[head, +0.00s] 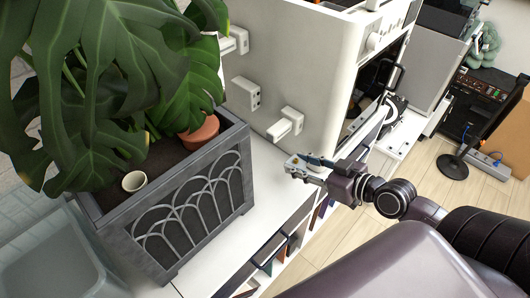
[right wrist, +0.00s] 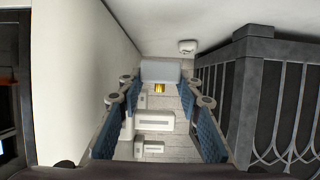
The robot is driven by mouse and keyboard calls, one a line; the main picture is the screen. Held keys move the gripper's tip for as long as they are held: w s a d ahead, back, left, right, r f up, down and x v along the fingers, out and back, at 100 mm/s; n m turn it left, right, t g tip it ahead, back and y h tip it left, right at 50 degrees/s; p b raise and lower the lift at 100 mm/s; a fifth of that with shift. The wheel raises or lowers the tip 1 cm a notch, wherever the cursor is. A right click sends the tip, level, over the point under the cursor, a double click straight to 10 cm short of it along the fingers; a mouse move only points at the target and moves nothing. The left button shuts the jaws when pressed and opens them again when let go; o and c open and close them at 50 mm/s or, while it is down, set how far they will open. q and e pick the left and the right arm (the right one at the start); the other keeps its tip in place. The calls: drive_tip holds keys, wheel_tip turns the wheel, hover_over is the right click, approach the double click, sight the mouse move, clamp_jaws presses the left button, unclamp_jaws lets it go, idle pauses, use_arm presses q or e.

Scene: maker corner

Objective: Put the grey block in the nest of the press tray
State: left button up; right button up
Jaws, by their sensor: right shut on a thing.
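My right gripper (head: 303,167) reaches in from the right in the head view, above the white worktop beside the planter. In the right wrist view its two blue-padded fingers (right wrist: 160,84) close toward a pale grey block (right wrist: 160,71) at their tips. The gripper is shut on this block; in the head view the block is small and hard to separate from the fingertips. No press tray or nest can be made out in either view. My left gripper is not in view.
A grey planter (head: 190,215) with a large-leaved plant (head: 95,75) stands left of the gripper. A white cabinet-like machine (head: 300,60) with white side fittings (head: 285,123) stands behind, its front open. The white worktop (head: 258,205) is bare between planter and gripper.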

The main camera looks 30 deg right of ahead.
drive_tip(key=p, duration=0.3)
hover_over(265, 162)
drive_tip(key=s, duration=0.2)
drive_tip(key=shift+w+f, duration=0.3)
drive_tip(key=shift+f, duration=0.25)
drive_tip(key=shift+w+f, duration=0.3)
drive_tip(key=shift+f, duration=0.25)
wheel_tip(265, 162, down, 4)
drive_tip(key=shift+s+d+r+b, duration=0.1)
drive_tip(key=shift+b, duration=0.2)
drive_tip(key=shift+w+f, duration=0.45)
drive_tip(key=shift+f, duration=0.1)
drive_tip(key=shift+f, duration=0.2)
drive_tip(key=o, duration=1.2)
drive_tip(key=shift+r, duration=0.1)
drive_tip(key=shift+c, duration=0.2)
